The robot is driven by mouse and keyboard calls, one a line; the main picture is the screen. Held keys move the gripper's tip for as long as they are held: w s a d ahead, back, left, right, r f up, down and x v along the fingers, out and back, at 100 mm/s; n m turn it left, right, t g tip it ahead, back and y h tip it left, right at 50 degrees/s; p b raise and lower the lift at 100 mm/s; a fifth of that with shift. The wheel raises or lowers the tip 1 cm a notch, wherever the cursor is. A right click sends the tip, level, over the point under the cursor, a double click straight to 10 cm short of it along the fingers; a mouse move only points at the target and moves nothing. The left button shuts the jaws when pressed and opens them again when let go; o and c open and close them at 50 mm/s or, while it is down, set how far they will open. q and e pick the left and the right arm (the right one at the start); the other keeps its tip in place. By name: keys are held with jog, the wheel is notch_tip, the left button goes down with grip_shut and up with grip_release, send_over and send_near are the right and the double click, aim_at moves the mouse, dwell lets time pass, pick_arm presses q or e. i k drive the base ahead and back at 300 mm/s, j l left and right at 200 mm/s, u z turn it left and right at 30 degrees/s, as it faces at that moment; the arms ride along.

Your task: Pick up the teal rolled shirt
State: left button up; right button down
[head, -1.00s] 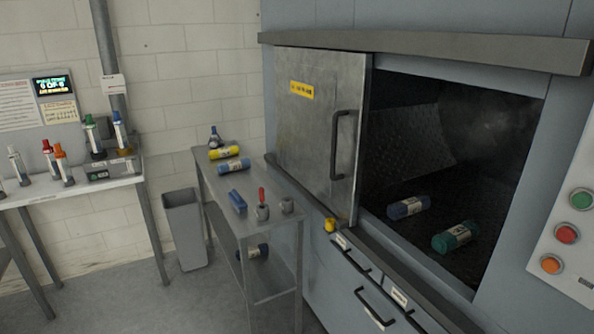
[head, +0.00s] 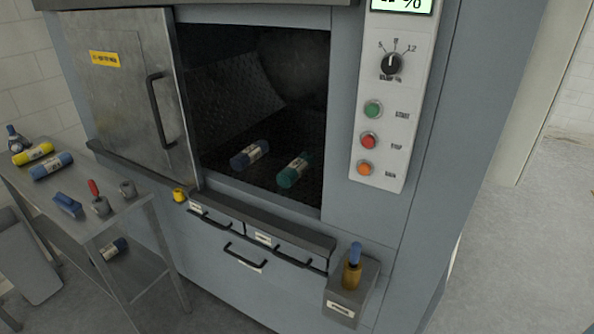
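The teal rolled shirt (head: 293,171) lies inside the open chamber of the washer, on its dark textured floor, near the right side of the opening. It has a pale label band around it. A blue rolled shirt (head: 249,154) lies to its left and a little farther back, apart from it. The washer's grey metal door (head: 128,95) is slid to the left, leaving the chamber open. Neither of my grippers shows in the head view.
A control panel (head: 391,135) with a dial and buttons is right of the opening. A metal cart (head: 131,215) at left holds yellow and blue rolls and small tools. A ledge and drawers (head: 246,257) run below the opening. A holder box (head: 343,302) protrudes at front right. Floor at right is clear.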

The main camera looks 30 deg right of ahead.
aim_at(292, 173)
jog(key=i+j+z, duration=0.25)
jog(key=i, duration=0.2)
jog(key=i+j+z, duration=0.25)
jog(key=i, duration=0.25)
